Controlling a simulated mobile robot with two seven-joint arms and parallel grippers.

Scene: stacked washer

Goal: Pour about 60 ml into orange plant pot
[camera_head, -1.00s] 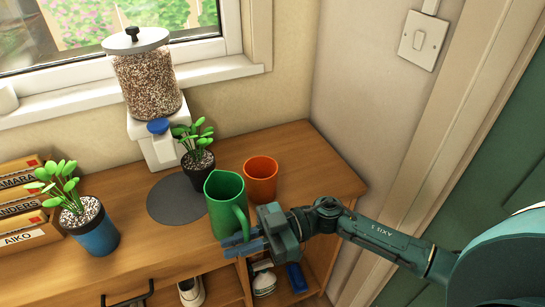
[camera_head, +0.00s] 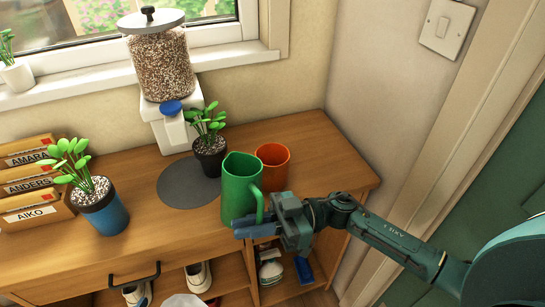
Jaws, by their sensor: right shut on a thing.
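The orange plant pot (camera_head: 274,167) stands on the wooden cabinet top, behind and right of the green jug (camera_head: 239,187). The jug hides part of its left side, and its contents do not show. The jug looks upright, with its handle (camera_head: 261,206) toward the front right. My right gripper (camera_head: 256,224) is shut on the jug at its handle, low on the near side. I cannot tell if the jug's base touches the wood. What is in the jug is hidden.
A black pot with a plant (camera_head: 209,149) stands behind the jug, by a grey round mat (camera_head: 188,184). A dispenser full of grains (camera_head: 162,66) stands at the back. A blue pot (camera_head: 104,212) and labelled boxes (camera_head: 30,183) are left. The cabinet top right of the orange pot is clear.

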